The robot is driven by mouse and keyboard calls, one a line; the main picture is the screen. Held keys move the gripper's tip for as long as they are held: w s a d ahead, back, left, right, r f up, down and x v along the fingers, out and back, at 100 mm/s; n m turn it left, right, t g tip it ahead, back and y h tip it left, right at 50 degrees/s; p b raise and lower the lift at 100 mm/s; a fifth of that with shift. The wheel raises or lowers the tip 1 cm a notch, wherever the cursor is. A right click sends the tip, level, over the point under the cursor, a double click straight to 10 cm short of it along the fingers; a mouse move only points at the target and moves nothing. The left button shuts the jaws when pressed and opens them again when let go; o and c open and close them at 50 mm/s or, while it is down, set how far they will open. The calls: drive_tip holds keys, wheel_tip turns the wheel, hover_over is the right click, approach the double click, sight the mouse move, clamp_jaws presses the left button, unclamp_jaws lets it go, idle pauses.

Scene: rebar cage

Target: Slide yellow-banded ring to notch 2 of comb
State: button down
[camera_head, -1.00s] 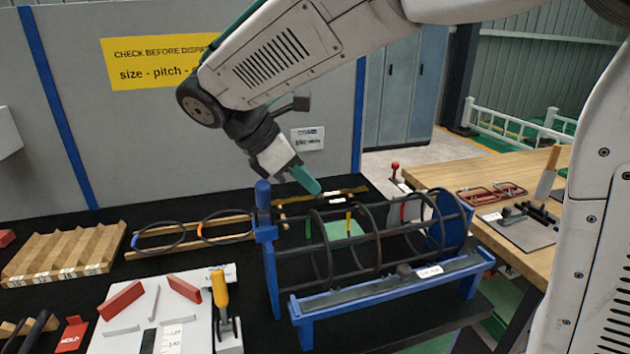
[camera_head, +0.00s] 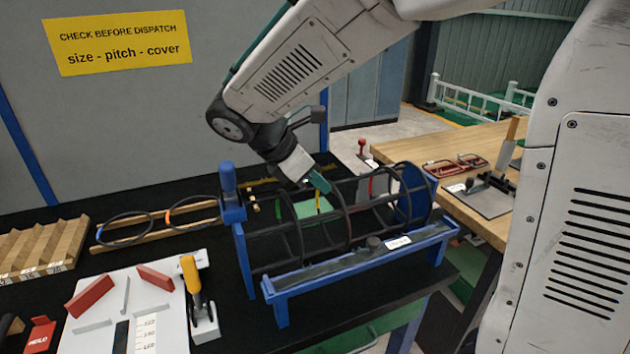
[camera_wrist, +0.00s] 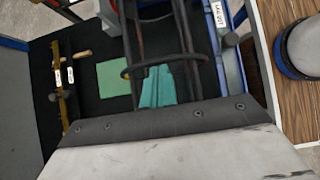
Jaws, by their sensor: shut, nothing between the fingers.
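The yellow-banded ring (camera_head: 318,204) is a dark hoop in the middle of the rebar cage, its yellow band on the far upper side. My gripper (camera_head: 321,184) has teal fingers, shut and empty, pointing down at the top of the cage beside this ring. In the wrist view the fingers (camera_wrist: 157,88) lie close to a dark hoop (camera_wrist: 168,66) that crosses near their tips; I cannot tell if they touch it. A brass bar with white tags (camera_wrist: 62,84) lies behind the cage; I cannot make out comb notches on it.
The blue cage stand (camera_head: 365,264) has end plates and a front rail. Green-banded and red-banded (camera_head: 370,187) rings flank the middle one. Loose rings lie on a wooden rack (camera_head: 160,232) at left. A white board with a yellow-handled clamp (camera_head: 191,275) stands in front.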

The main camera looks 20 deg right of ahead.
drive_tip(key=shift+d+f, duration=0.1)
drive_tip(key=shift+d, duration=0.45)
